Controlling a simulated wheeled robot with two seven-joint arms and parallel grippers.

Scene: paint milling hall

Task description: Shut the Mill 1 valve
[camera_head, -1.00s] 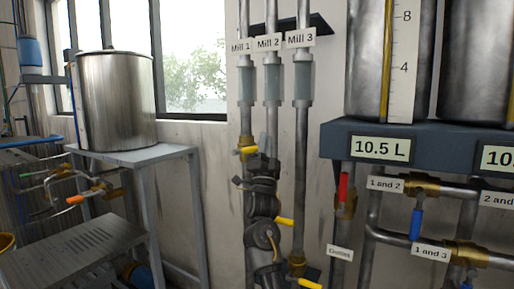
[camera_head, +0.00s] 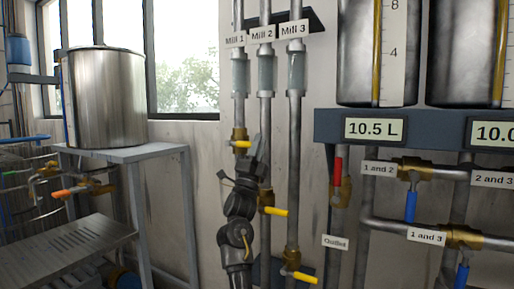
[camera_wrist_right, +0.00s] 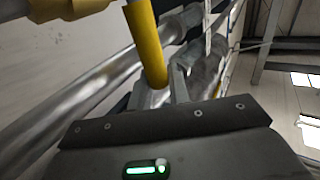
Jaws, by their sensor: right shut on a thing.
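The Mill 1 valve (camera_head: 239,133) is a brass body on the leftmost of three vertical pipes, below the Mill 1 label (camera_head: 235,39). Its short yellow handle (camera_head: 241,144) points sideways to the right. My right gripper (camera_head: 253,143) comes up from below at the handle's right end. In the right wrist view the yellow handle (camera_wrist_right: 146,45) reaches down to the jaws (camera_wrist_right: 160,88), which are shut on its end. The exact contact is partly hidden. My left gripper is not in view.
The Mill 2 valve handle (camera_head: 275,212) and Mill 3 valve handle (camera_head: 305,277) stick out to the right, close by my right arm. Tank piping with a red outlet handle (camera_head: 338,168) is at right. A steel table (camera_head: 130,153) with a drum (camera_head: 105,95) is at left.

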